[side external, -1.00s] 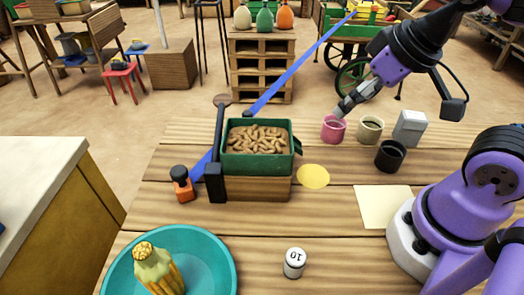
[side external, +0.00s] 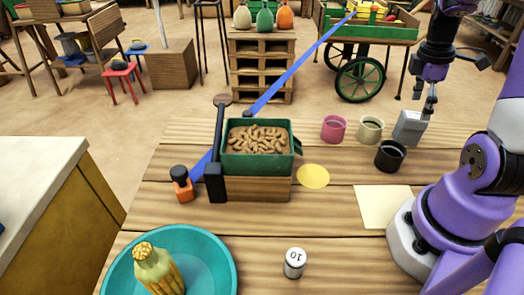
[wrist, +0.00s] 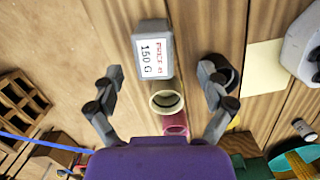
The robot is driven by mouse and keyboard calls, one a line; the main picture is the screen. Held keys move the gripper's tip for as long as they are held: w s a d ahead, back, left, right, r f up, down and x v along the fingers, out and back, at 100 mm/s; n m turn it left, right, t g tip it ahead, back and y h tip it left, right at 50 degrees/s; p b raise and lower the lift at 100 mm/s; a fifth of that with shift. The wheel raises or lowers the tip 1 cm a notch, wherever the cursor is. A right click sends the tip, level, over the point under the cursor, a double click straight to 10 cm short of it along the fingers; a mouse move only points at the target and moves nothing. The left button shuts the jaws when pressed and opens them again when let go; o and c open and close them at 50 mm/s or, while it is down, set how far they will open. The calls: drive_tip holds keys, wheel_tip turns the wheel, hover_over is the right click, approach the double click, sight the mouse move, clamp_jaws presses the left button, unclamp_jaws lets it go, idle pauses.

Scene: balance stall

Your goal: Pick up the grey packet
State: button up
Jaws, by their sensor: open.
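The grey packet (side external: 409,127) stands upright at the far right of the table in the side view. In the wrist view the packet (wrist: 152,52) shows a white label reading "150 G". My gripper (side external: 428,108) is open and empty, pointing down just above and beside the packet's right edge in the side view. In the wrist view the packet lies between the lines of my two spread fingers (wrist: 160,70), nearer the left one. I cannot tell the exact height gap.
A pink cup (side external: 333,129), a cream cup (side external: 370,129) and a black cup (side external: 390,155) stand close to the packet. A green bin of brown pieces (side external: 230,163) sits mid-table.

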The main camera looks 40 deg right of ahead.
sight(415, 115)
drive_tip(key=f, duration=0.4)
drive_tip(key=d+f, duration=0.1)
drive_tip(key=f, duration=0.2)
drive_tip(key=c, duration=1.3)
